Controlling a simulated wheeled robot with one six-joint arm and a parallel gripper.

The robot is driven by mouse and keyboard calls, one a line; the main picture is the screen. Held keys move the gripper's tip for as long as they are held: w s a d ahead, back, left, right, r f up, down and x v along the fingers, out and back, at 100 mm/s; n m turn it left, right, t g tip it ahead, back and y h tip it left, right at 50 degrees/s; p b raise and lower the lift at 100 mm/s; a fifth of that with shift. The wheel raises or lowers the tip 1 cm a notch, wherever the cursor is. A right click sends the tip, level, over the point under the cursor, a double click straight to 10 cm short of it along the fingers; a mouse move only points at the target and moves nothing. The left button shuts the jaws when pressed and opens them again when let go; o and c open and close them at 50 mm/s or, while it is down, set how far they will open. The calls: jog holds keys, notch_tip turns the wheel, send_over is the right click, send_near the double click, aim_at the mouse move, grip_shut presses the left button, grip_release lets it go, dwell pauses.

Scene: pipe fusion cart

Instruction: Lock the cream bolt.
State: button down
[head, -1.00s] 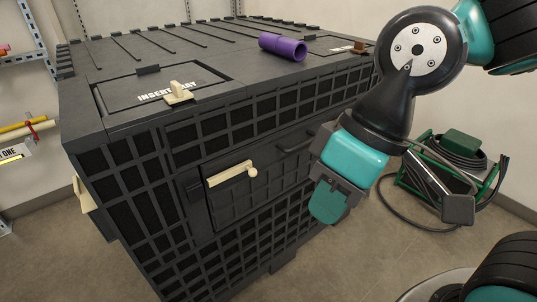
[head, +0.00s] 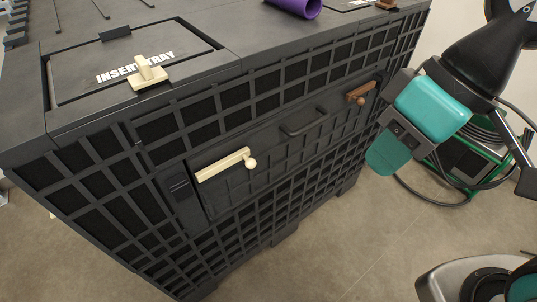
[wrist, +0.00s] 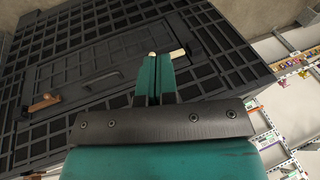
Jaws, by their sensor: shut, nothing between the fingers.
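The cream bolt (head: 222,166) is a pale bar with a round knob (head: 250,163) at its right end. It lies across the upper left corner of the dark front door panel (head: 285,150). Its left end is near a dark block (head: 177,186) beside the door; I cannot tell whether it enters it. In the wrist view, the cream bolt (wrist: 178,53) shows beyond my fingertips, partly hidden by them. My gripper (head: 385,160) is shut and empty, in front of the cart and right of the bolt, apart from it. The wrist view shows its teal fingers (wrist: 155,72) together.
A brown bolt (head: 361,93) sits at the door's right end, and a dark handle (head: 304,122) lies between the bolts. A cream latch (head: 148,73) and a purple pipe (head: 296,5) are on top. A green-framed unit (head: 463,160) with hoses stands right.

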jog(key=w+a+f+m+t+y+b, duration=0.1)
jog(key=w+f+b, duration=0.5)
jog(key=w+f, duration=1.1)
jog(key=w+a+t+y, duration=0.1)
jog(key=w+a+y, duration=0.1)
jog(key=w, duration=0.2)
jog(key=shift+f+b, duration=0.3)
jog(key=shift+f, duration=0.1)
jog(key=shift+a, duration=0.15)
jog(key=a+f+p, duration=0.1)
jog(key=a+f, duration=0.6)
jog(key=a, duration=0.2)
jog(key=shift+w+a, duration=0.15)
jog(key=shift+a, duration=0.2)
